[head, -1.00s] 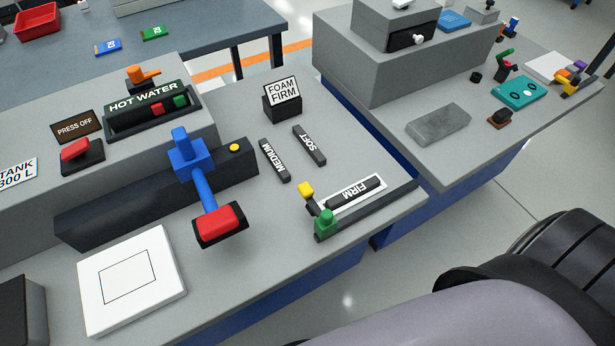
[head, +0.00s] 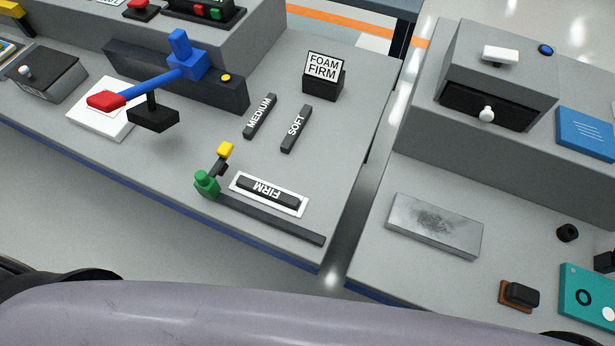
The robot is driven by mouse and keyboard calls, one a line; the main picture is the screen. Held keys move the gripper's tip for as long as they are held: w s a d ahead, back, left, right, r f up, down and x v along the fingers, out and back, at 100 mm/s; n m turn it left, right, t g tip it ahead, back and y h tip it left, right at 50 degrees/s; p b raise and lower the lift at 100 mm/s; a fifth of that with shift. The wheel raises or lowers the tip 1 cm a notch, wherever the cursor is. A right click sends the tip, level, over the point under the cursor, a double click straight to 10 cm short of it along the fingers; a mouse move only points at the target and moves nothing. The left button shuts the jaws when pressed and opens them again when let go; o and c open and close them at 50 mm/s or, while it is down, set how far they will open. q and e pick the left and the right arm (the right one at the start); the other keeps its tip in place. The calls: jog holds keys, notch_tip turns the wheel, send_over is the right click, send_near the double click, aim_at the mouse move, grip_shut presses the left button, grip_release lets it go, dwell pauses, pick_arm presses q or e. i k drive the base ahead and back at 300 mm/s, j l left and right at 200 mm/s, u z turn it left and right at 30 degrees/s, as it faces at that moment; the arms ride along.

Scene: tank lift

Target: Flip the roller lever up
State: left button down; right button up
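No label marks the roller lever, and I cannot tell which lever it is. A small lever with a yellow tip (head: 225,150) stands by a green block (head: 207,183), at the left end of a dark rail (head: 270,220) beside the white-framed FIRM bar (head: 267,192). A larger blue lever (head: 150,85) reaches down-left from a dark housing (head: 235,93) to a red grip (head: 104,101). The grip shows over a white plate (head: 122,133); a black block (head: 153,118) lies below the lever. Neither gripper is in view.
MEDIUM (head: 260,116) and SOFT (head: 297,129) bars lie beyond the FIRM bar, near the FOAM FIRM sign (head: 323,70). A narrow gap separates this bench from the right bench, which carries a grey slab (head: 435,225) and a drawer (head: 490,105).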

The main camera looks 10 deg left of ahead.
aim_at(224, 151)
jog(key=l, duration=0.6)
jog(key=k+l, duration=0.15)
jog(key=l, duration=1.05)
jog(key=k+l, duration=0.15)
jog(key=l, duration=0.4)
